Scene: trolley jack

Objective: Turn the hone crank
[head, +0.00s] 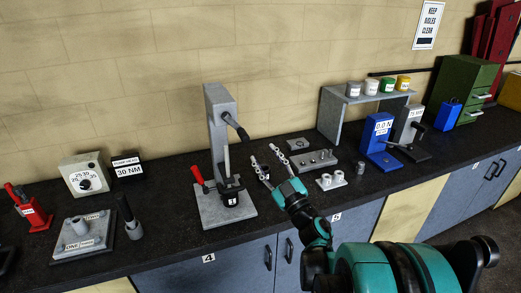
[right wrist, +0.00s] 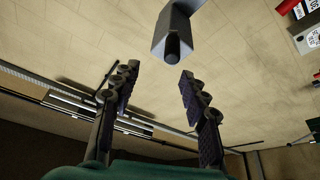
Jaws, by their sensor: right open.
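A grey column machine (head: 221,130) stands on a flat grey base (head: 220,215) at the middle of the bench. A black-gripped crank handle (head: 236,126) sticks out to the right near its top, and a red-knobbed lever (head: 197,175) points left lower down. I cannot read a label naming the hone. My right gripper (head: 262,154) is open and empty, to the right of the column and below the black handle, apart from it. In the right wrist view, a grey block with a dark end (right wrist: 177,35) shows beyond the spread fingers (right wrist: 154,75). My left gripper is out of view.
A grey shelf with cups (head: 333,117) and a blue stand (head: 377,135) are farther right. A torque dial (head: 85,174) and grey fixture (head: 82,236) stand left. The wall is behind.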

